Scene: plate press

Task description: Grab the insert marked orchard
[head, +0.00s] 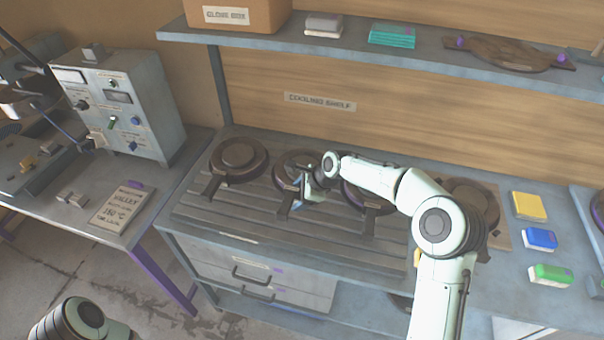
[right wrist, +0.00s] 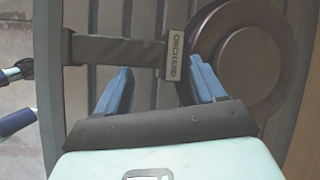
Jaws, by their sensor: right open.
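The insert marked ORCHARD (right wrist: 262,45) is a dark round plate with a flat handle. In the right wrist view its label (right wrist: 176,55) sits where the handle joins the disc. In the head view it seems to be the second insert from the left (head: 290,160), partly behind my right gripper (head: 298,205). My right gripper is open, with blue fingers (right wrist: 160,78) by the handle (right wrist: 112,51).
A shelf (head: 425,57) runs above. Yellow (head: 529,206), blue (head: 540,239) and green (head: 550,275) blocks lie at right.

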